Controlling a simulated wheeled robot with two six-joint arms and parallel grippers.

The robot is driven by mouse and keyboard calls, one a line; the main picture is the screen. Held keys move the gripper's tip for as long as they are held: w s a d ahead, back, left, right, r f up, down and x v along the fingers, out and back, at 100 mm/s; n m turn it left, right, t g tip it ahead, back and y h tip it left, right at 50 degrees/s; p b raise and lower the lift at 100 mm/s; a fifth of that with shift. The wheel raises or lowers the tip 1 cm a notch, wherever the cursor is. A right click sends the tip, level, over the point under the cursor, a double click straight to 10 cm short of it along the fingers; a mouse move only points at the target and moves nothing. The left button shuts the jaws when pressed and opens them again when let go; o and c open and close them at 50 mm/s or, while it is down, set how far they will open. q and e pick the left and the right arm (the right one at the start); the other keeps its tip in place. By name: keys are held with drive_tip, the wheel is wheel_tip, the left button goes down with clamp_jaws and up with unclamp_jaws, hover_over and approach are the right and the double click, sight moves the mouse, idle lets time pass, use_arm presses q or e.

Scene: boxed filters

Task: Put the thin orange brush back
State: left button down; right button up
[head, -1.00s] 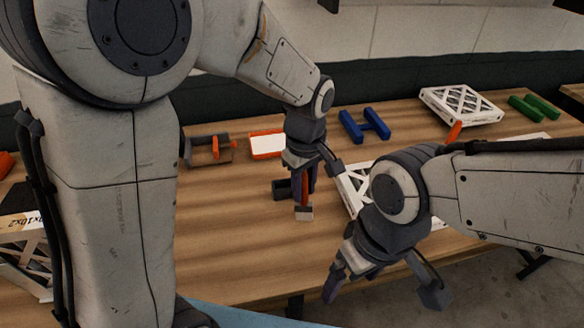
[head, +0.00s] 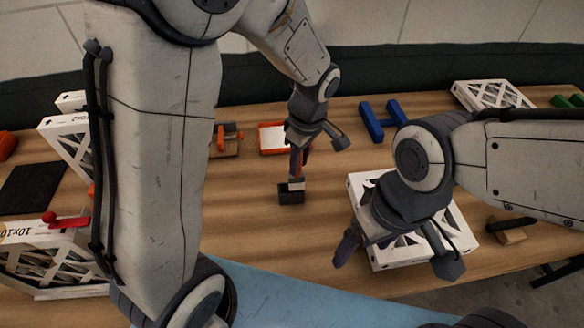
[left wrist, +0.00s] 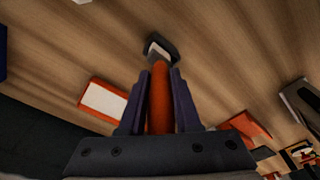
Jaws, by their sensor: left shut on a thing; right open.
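The thin orange brush (left wrist: 159,95) is upright between the fingers of my left gripper (head: 297,166), which is shut on its handle. In the head view the fingers mostly hide the handle, and the brush's pale lower end (head: 296,184) shows below them. That end is at the small dark holder (head: 291,195) on the table. In the left wrist view the pale end overlaps the holder's opening (left wrist: 161,46); I cannot tell how deep it sits. My right gripper (head: 397,258) is open and empty, in front of a white lattice filter (head: 455,246).
Behind are an orange-rimmed white tray (head: 265,138), a blue H-shaped piece (head: 383,122) and another white filter (head: 495,94). A wooden block with a dark handle (head: 512,234) lies at right. Boxed filters (head: 38,262) and a black mat (head: 32,188) are at left. Table around the holder is clear.

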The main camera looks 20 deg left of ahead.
sight(296, 183)
use_arm(q)
drive_tip(key=shift+w+a+f, duration=0.2)
drive_tip(key=shift+a+f, duration=0.35)
drive_tip(key=shift+a, duration=0.3)
drive_tip(key=shift+f+p, duration=0.55)
drive_tip(key=shift+f, duration=1.45)
drive_tip(key=shift+f, duration=0.1)
drive_tip(key=c, duration=0.6)
unclamp_jaws()
